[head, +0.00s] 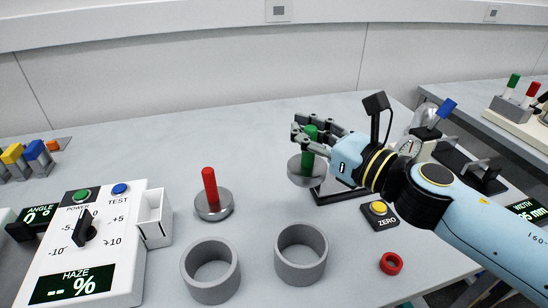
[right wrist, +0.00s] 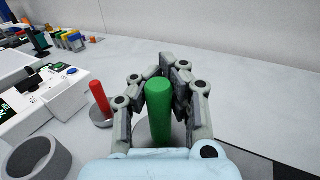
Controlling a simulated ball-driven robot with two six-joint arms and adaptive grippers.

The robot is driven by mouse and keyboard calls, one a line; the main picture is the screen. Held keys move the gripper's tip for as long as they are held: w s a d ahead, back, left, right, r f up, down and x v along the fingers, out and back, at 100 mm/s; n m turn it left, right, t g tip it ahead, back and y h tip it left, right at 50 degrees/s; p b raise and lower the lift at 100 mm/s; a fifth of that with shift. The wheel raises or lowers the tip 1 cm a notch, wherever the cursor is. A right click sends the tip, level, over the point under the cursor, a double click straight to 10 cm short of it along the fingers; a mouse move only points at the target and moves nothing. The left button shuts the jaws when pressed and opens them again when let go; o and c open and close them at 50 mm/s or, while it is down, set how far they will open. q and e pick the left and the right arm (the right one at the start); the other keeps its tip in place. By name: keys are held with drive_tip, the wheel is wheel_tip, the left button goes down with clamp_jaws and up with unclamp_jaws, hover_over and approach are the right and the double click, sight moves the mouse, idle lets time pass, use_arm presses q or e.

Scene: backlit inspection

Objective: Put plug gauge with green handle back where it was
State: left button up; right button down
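The plug gauge with the green handle (head: 309,146) stands upright between the fingers of my right gripper (head: 311,138). The fingers lie close along both sides of the handle and look shut on it, and it also shows in the right wrist view (right wrist: 159,108). Its grey disc (head: 299,172) overlaps the left edge of a dark-edged plate (head: 334,193) in the head view. I cannot tell whether the disc touches the plate or hangs above it. My left gripper is not in view.
A plug gauge with a red handle (head: 210,187) stands to the left. Two grey ring gauges (head: 211,287) (head: 301,266) lie in front. A haze meter (head: 83,250) stands at the left. A ZERO button box (head: 381,215) and a red ring (head: 391,263) are at the right.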

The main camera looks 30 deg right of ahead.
drive_tip(key=w+a+f+b, duration=0.1)
drive_tip(key=w+f, duration=0.1)
drive_tip(key=w+a+f+b, duration=0.1)
drive_tip(key=w+f, duration=0.2)
drive_tip(key=w+a+f+b, duration=0.1)
drive_tip(key=w+f+b, duration=0.1)
drive_tip(key=f, duration=0.1)
drive_tip(key=shift+w+f, duration=0.2)
drive_tip(key=shift+f, duration=0.3)
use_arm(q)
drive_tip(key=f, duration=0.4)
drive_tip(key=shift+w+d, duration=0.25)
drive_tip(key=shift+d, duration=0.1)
use_arm(e)
drive_tip(key=shift+r, duration=0.1)
drive_tip(key=c, duration=2)
unclamp_jaws()
drive_tip(key=shift+f, duration=0.2)
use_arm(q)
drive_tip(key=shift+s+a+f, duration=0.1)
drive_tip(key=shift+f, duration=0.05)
use_arm(e)
drive_tip(key=o, duration=0.5)
drive_tip(key=shift+r, duration=0.15)
